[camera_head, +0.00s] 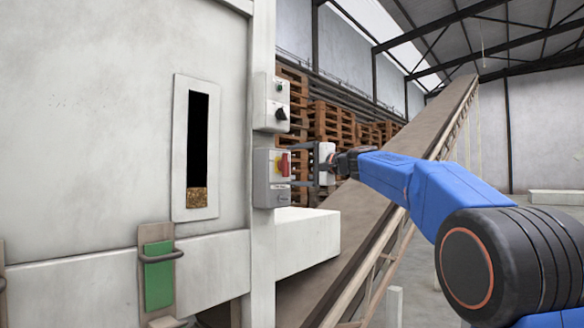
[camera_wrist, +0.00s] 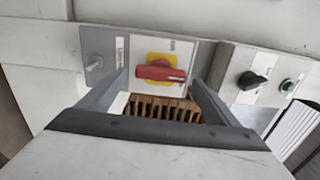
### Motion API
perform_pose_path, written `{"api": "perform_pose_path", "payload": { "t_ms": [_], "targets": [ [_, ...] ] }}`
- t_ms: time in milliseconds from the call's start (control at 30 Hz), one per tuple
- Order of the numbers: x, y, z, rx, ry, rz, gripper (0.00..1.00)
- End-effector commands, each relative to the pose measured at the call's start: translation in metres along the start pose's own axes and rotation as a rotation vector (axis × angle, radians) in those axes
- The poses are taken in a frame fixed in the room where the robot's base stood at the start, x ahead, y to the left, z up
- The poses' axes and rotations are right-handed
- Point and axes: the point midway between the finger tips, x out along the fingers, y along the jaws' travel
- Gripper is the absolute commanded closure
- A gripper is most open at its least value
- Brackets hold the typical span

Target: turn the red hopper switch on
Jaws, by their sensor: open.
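The red hopper switch (camera_head: 284,164) is a rotary knob on a yellow plate on the lower grey box (camera_head: 262,192), which is fixed to the edge of the white machine. In the wrist view the red switch (camera_wrist: 160,72) lies between and beyond my two fingers, its handle lying roughly across the picture. My gripper (camera_head: 305,166) is open, just right of the switch in the head view. In the wrist view the fingers of my gripper (camera_wrist: 160,84) stand on either side of the switch. I cannot tell if either finger touches it. Nothing is held.
Above sits a second box (camera_head: 270,92) with a black knob (camera_head: 281,114) and a green button (camera_head: 279,86). A white ledge (camera_head: 308,240) juts out below. A sloping conveyor (camera_head: 370,215) and stacked pallets (camera_head: 330,122) stand behind. A green-padded clamp (camera_head: 158,274) is at lower left.

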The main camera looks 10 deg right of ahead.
Motion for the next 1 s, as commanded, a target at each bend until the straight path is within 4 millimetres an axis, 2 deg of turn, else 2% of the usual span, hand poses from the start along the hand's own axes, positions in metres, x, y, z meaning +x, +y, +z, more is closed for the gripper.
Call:
{"api": "perform_pose_path", "payload": {
  "t_ms": [500,700,833,1000],
  "targets": [
    [-0.102,0.000,-0.001,-0.002,0.004,0.000,0.16],
    [-0.137,0.000,-0.001,-0.001,0.003,0.000,0.16],
    [-0.151,0.001,-0.001,0.000,0.002,0.001,0.16],
    [-0.159,0.001,0.000,0.000,0.001,0.001,0.16]
  ]
}}
